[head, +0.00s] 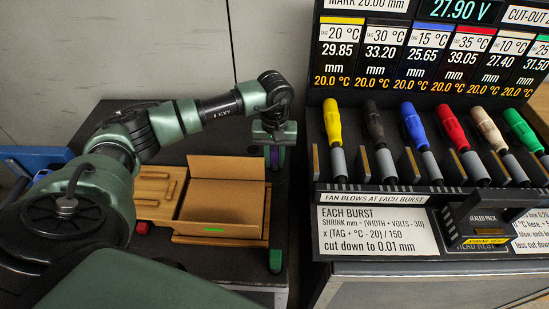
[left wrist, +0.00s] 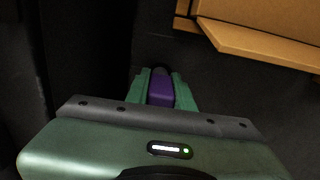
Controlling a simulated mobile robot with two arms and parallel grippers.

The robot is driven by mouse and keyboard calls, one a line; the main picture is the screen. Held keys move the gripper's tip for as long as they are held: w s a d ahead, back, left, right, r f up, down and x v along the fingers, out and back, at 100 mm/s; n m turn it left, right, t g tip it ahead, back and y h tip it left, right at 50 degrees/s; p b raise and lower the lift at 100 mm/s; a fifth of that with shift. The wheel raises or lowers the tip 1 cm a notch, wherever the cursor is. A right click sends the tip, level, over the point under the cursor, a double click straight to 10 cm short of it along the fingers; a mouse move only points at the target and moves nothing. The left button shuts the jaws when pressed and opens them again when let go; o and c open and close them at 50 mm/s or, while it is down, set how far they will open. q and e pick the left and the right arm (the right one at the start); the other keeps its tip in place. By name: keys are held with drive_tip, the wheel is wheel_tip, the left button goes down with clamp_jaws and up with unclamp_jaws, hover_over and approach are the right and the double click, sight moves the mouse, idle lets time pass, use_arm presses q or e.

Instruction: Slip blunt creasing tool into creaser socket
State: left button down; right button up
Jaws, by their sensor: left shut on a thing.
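My left gripper (head: 274,160) is above the right edge of the wooden board, beside the raised cardboard. It is shut on a purple-handled tool (left wrist: 160,92), seen between the green fingers in the left wrist view. Only a little purple shows in the head view, and the tool's tip is hidden, so I cannot tell whether it is blunt. A wooden board (head: 150,190) with slots carries a folded piece of brown cardboard (head: 222,200). I cannot make out which part is the creaser socket. My right gripper is not in view.
A small green piece (head: 275,260) stands at the board's front right. A red knob (head: 142,227) is at its front left. A black station (head: 480,210) with several coloured-handled tools and tag panels stands at the right. A blue bin (head: 35,158) is at the left.

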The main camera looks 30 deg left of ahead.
sight(275, 148)
use_arm(q)
drive_tip(key=shift+f, duration=0.4)
drive_tip(key=c, duration=1.1)
unclamp_jaws()
drive_tip(key=shift+c, duration=0.2)
drive_tip(key=shift+r, duration=0.2)
wheel_tip(275, 148, up, 8)
drive_tip(key=shift+f+b, duration=0.2)
drive_tip(key=shift+b, duration=0.25)
drive_tip(key=shift+r+p, duration=1.15)
drive_tip(key=shift+r, duration=0.85)
